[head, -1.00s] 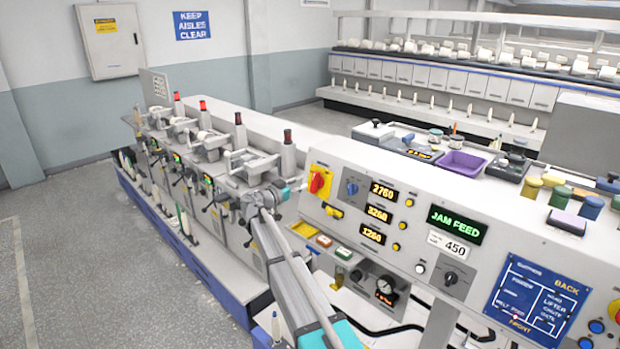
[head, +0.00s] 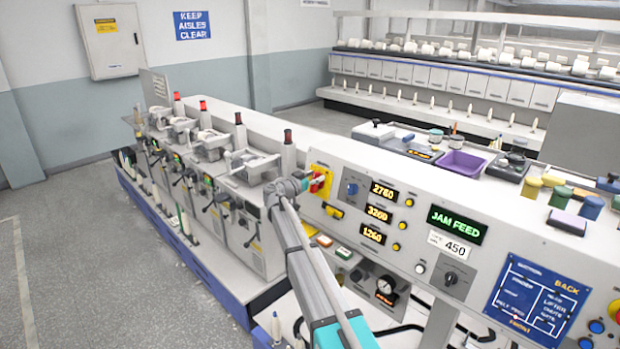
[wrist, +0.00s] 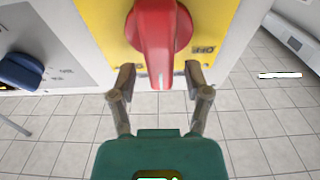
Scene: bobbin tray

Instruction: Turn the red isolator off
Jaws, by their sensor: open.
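The red isolator handle (wrist: 155,40) sits on a yellow plate (wrist: 205,22) and fills the top middle of the wrist view. A white mark shows near its lower end, and an OFF label is on the plate to its right. In the head view the red isolator (head: 319,182) is partly hidden behind my gripper (head: 304,183). In the wrist view my gripper (wrist: 160,72) is open, with one finger on each side of the handle's lower end. Gaps show between fingers and handle; I cannot tell whether the fingertips reach the handle's depth.
A blue knob (head: 352,188) and amber displays are on the panel right of the isolator. A yellow and black switch (head: 333,211) is just below it. A row of bobbin units stretches to the left. The grey floor aisle (head: 80,260) is clear.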

